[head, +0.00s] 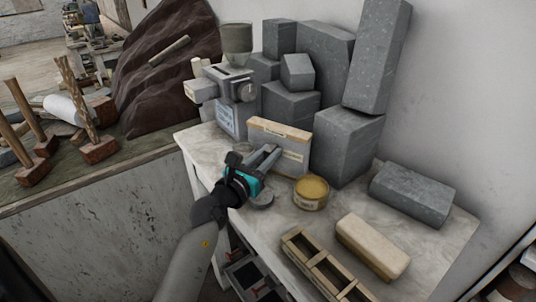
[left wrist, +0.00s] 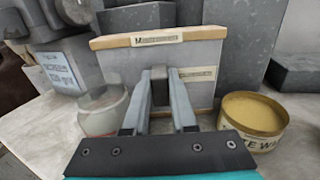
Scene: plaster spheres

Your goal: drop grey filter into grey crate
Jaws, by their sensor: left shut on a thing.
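The grey filter (head: 290,150) is a flat grey panel with a pale wood-coloured top edge and labels. It stands upright on the pale worktop, and it also fills the middle of the left wrist view (left wrist: 115,62). My left gripper (head: 268,156) is at its near face, shut on a small grey part at its middle; the fingers (left wrist: 160,85) hide most of that part. A grey crate (head: 236,268) with dark insides and a red mark shows low, below the worktop's front edge, partly hidden by my arm. My right gripper is not in view.
A tin of yellow-brown paste (head: 311,194) stands right of the gripper. A wooden divided tray (head: 300,236) and a cream block (head: 372,247) lie in front. Grey stone blocks (head: 345,145) stand behind, a grey machine (head: 228,90) at the left.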

